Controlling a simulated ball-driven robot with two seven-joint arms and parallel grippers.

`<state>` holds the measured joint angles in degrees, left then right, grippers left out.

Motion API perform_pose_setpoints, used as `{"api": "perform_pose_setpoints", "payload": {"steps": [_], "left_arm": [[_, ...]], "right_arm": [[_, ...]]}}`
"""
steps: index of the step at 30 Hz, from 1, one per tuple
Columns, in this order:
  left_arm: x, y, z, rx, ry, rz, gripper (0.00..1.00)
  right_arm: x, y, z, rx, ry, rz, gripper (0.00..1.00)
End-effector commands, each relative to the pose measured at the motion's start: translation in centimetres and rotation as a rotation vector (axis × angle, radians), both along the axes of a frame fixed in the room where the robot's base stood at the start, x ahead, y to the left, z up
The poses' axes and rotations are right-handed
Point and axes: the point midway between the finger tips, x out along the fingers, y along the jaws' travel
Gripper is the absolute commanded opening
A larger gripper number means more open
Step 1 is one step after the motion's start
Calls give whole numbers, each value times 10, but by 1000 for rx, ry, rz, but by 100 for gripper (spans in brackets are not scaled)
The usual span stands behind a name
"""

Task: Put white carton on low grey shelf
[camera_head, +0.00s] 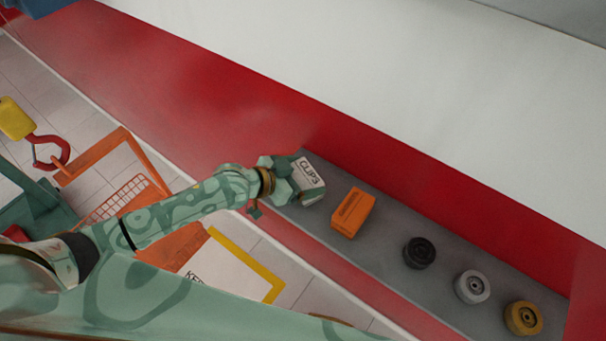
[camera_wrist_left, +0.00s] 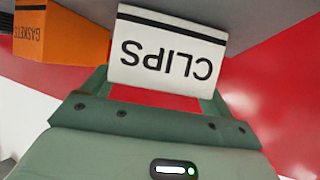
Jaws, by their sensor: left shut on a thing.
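The white carton (camera_head: 311,171), marked CLIPS, is at the left end of the low grey shelf (camera_head: 385,226). In the left wrist view the carton (camera_wrist_left: 167,50) sits between the fingers of my left gripper (camera_wrist_left: 160,92), its lettering upside down. My left gripper (camera_head: 294,180) is shut on the carton. The carton is at or just above the grey surface; I cannot tell whether it touches. My right gripper does not show.
An orange GASKETS box (camera_head: 353,213) stands just right of the carton. Farther right are a black roller (camera_head: 419,252), a silver roller (camera_head: 472,286) and a yellow roller (camera_head: 523,317). A red wall lies behind the shelf. An orange crane-like frame and yellow-edged sign are at lower left.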

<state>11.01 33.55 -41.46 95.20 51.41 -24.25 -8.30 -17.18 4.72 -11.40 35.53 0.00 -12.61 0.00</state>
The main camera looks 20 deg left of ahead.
Motion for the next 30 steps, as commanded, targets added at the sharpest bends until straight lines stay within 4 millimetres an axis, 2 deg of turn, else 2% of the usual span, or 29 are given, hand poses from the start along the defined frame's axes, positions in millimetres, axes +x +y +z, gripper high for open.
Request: {"api": "perform_pose_setpoints", "payload": {"steps": [7, 8, 9, 17, 19, 30], "left_arm": [[0, 0, -4, 0, -1, 0, 55], [0, 0, -4, 1, 0, 0, 95], [0, 0, -3, 1, 0, 0, 100], [0, 0, 1, 1, 1, 0, 100], [-5, 5, 3, 4, 1, 0, 100], [-59, 53, 42, 7, 1, -2, 100]], "right_arm": [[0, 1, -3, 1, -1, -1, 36], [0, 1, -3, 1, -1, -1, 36], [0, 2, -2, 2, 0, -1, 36], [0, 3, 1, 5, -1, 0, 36], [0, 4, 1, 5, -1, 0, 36], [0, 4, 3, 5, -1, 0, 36]]}}
